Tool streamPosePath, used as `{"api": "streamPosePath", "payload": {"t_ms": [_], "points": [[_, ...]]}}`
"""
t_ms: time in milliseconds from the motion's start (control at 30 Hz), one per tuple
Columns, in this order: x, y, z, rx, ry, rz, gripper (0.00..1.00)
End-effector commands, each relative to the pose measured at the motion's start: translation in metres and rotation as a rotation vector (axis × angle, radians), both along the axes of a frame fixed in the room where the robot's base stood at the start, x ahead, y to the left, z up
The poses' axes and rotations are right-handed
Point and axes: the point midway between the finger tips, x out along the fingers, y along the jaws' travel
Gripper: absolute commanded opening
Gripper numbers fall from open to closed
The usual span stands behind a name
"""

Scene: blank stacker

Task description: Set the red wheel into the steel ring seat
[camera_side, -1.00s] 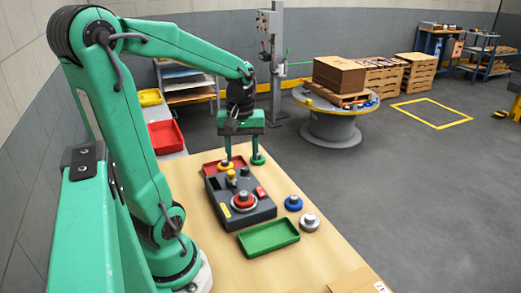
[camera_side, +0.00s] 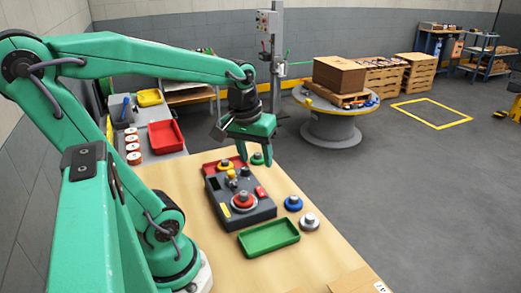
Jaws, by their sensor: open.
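The red wheel (camera_side: 243,199) sits on the dark grey block, within the pale steel ring seat (camera_side: 243,208); it looks level, but I cannot tell whether it is fully down. My gripper (camera_side: 254,154) is open and empty, above the far end of the block, behind and apart from the red wheel. Its fingers point down, one near the red tray and one near the green wheel.
A green tray (camera_side: 268,238), blue wheel (camera_side: 293,203) and grey wheel (camera_side: 309,221) lie nearer.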

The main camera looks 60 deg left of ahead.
Motion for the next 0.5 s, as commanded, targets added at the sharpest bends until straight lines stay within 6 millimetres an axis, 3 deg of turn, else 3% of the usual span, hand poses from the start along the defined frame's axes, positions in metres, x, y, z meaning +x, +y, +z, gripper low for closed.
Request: {"api": "streamPosePath", "payload": {"t_ms": [200,500], "points": [[-0.007,-0.048,0.016,0.092,-0.143,-0.373,0.48],[-0.017,-0.078,0.024,0.165,-0.253,-0.641,0.48]]}}
